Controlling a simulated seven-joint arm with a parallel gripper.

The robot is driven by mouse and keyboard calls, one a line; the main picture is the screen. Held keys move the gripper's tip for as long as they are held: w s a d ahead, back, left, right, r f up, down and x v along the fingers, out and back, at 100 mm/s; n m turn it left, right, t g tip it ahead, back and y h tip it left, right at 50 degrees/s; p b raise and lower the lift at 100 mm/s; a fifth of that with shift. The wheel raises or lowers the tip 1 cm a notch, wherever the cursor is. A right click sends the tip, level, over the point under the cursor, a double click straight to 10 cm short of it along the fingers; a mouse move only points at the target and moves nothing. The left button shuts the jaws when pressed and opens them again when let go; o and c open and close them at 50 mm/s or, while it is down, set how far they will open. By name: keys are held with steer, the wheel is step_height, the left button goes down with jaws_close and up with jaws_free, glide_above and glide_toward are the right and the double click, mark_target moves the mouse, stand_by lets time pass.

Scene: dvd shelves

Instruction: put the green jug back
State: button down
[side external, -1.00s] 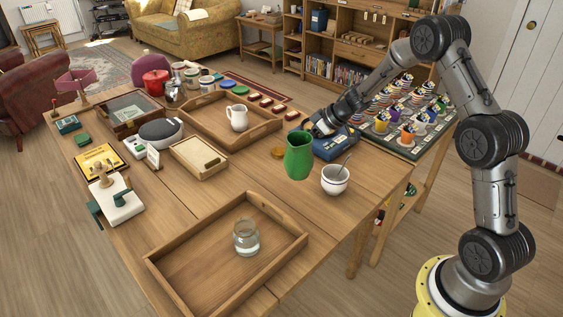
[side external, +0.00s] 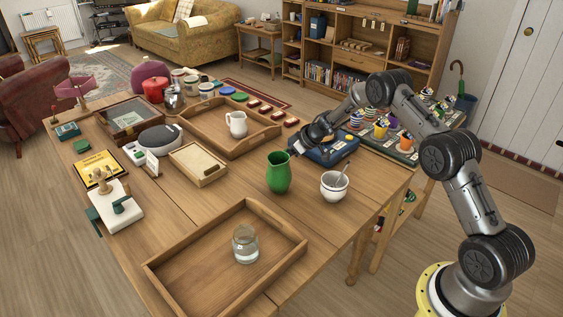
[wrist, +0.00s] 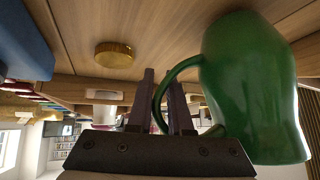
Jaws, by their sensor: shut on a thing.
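The green jug (side external: 279,172) is upright over the bare table just left of the white bowl, its base at or very near the wood; I cannot tell if it touches. My gripper (side external: 297,149) comes in from behind and right of the jug and is shut on its handle. In the wrist view the jug (wrist: 255,85) fills the right side, picture upside down, and its curved handle passes at the fingers of my gripper (wrist: 165,80). The jug's inside is hidden.
A white bowl with a spoon (side external: 334,186) stands close right of the jug. A front tray (side external: 185,255) holds a glass jar (side external: 245,244). A back tray (side external: 200,140) holds a white jug (side external: 236,124). A blue box (side external: 325,150) lies behind my gripper. Bare table lies left of the jug.

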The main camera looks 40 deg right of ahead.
steer(key=shift+f, duration=0.4)
steer(key=shift+f, duration=0.1)
steer(key=c, duration=0.8)
jaws_free()
steer(key=shift+c, duration=0.2)
